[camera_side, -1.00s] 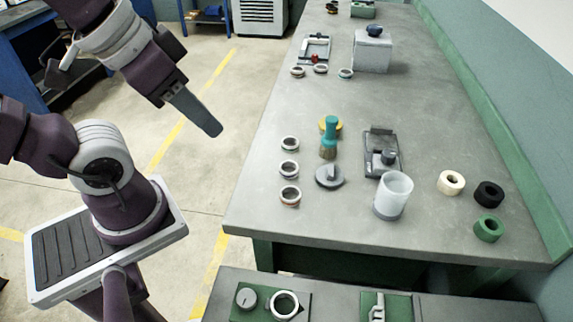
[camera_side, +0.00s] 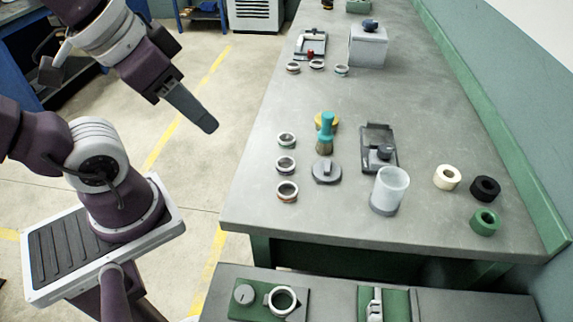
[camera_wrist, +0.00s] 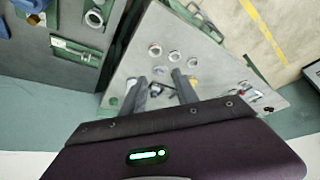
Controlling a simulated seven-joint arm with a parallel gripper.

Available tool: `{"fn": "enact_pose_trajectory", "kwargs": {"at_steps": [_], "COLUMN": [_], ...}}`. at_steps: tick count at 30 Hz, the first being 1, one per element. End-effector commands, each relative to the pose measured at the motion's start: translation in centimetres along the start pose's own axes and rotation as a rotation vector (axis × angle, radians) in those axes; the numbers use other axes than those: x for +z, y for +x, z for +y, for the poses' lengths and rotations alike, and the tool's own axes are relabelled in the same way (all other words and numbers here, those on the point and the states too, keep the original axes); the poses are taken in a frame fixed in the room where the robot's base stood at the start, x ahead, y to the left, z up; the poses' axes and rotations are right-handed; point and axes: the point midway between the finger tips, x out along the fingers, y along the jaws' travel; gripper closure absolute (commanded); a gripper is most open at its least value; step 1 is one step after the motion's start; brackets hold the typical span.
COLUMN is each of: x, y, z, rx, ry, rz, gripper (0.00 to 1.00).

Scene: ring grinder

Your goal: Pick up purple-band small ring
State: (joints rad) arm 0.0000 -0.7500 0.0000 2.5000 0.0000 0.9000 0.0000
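Three small pale rings stand in a column near the left edge of the grey workbench (camera_side: 235,205). The middle ring (camera_side: 286,165) has a dark bluish-purple band, though it is too small to be sure of the colour. The top ring (camera_side: 286,139) has a greenish band and the bottom ring (camera_side: 287,190) an orange-brown one. My gripper (camera_side: 210,125) hangs empty in the air left of the bench, apart from the rings. In the wrist view my gripper (camera_wrist: 159,78) shows two separated fingers. Small rings show beyond them, bands unreadable.
Beside the rings are a grey round part (camera_side: 327,172), a teal-handled brush (camera_side: 325,135), a dark fixture (camera_side: 379,150) and a white cup (camera_side: 389,190). Tape rolls (camera_side: 485,188) lie at right. More rings (camera_side: 317,64) lie farther back by a grey block (camera_side: 368,45).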

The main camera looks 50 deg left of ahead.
Motion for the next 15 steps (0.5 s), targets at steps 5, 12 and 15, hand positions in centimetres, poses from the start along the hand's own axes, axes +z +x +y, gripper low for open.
{"fn": "enact_pose_trajectory", "kwargs": {"at_steps": [5,12,15], "x": [0.0,-0.01,-0.96], "y": [0.0,0.0,0.56], "z": [0.0,0.0,-0.21], "rx": [0.0,0.0,-0.011], "ry": [0.0,0.001,0.052], "rz": [0.0,0.0,-0.029], "gripper": [0.32,0.32,0.32]}}
